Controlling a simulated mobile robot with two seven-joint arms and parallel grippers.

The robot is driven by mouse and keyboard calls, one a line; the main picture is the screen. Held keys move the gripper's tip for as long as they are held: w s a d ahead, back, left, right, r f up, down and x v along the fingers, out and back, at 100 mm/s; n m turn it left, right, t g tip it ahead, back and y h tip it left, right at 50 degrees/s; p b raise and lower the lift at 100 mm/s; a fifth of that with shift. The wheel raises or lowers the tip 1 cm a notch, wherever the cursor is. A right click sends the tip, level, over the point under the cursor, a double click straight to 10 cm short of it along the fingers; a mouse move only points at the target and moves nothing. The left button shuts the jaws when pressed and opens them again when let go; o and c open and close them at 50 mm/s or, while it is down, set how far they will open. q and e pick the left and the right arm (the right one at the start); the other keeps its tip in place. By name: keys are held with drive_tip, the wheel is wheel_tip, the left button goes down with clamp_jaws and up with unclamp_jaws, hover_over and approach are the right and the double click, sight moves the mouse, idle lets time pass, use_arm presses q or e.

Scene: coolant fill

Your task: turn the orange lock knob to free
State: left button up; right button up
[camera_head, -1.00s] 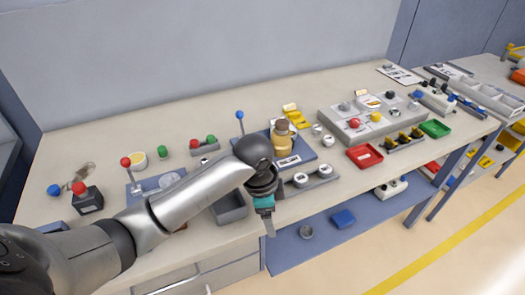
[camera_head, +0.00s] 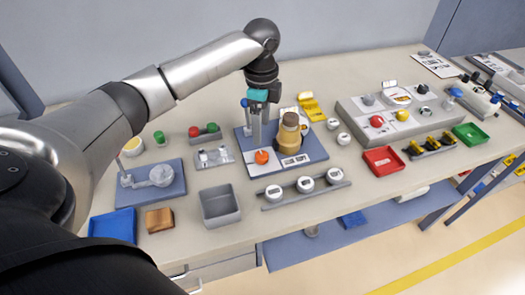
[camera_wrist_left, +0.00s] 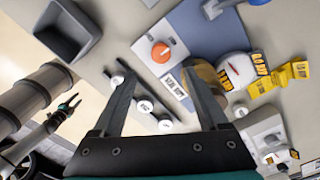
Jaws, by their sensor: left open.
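The orange lock knob (camera_head: 261,157) sits on the blue base plate (camera_head: 316,152) at the bench middle, left of an amber jar (camera_head: 289,137). In the left wrist view the round orange knob (camera_wrist_left: 161,52) carries a pale bar mark and lies beyond the fingertips, roughly between them. My left gripper (camera_head: 258,138) points down above the plate, behind the knob in the picture and beside the jar. Its fingers are apart and empty in the left wrist view (camera_wrist_left: 158,76). My right gripper (camera_wrist_left: 70,104) shows small at the left of that view; its jaws are too small to judge.
A grey bin (camera_head: 220,205) and a rack of white round gauges (camera_head: 306,184) stand in front. A red tray (camera_head: 383,161) is to the right.

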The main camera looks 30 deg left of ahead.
sight(262, 155)
use_arm(q)
wheel_tip(262, 155, down, 10)
drive_tip(key=shift+r+b, duration=0.1)
drive_tip(key=shift+b, duration=0.6)
drive_tip(key=shift+c, duration=0.2)
clamp_jaws()
